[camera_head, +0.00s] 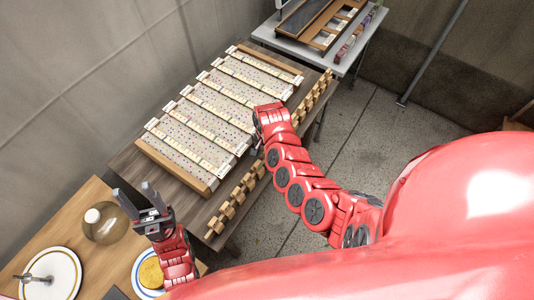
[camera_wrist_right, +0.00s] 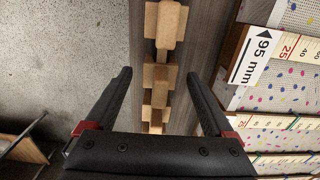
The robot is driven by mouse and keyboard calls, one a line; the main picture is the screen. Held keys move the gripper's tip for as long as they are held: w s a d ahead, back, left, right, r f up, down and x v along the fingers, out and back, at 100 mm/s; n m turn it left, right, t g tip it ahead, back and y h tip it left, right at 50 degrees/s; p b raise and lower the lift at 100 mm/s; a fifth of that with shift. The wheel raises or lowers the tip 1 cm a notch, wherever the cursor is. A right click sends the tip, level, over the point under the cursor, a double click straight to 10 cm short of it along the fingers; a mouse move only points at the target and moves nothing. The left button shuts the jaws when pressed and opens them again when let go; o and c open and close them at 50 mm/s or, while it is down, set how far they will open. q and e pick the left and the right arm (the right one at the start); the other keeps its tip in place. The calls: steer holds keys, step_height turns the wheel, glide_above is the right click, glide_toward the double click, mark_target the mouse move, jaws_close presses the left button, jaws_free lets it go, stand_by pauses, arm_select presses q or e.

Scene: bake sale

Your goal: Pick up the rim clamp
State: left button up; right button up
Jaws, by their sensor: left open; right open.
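No part is plainly marked as the rim clamp. Several light wooden clamp-like pieces (camera_head: 236,200) stand in a row along the near edge of the dark table. In the right wrist view the wooden pieces (camera_wrist_right: 160,78) lie below and between the fingers of my right gripper (camera_wrist_right: 165,88), which is open and empty. In the head view my right arm reaches over the table edge and hides its fingers. My left gripper (camera_head: 134,190) is open and empty, pointing up at the lower left, near the wooden table.
The wooden table (camera_head: 75,207) holds a glass jar (camera_head: 105,223) and plates. A grey table (camera_head: 295,45) stands behind.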

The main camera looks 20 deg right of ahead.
steer(key=shift+f, duration=0.7)
steer(key=shift+c, duration=0.3)
jaws_close()
steer(key=shift+r, duration=0.1)
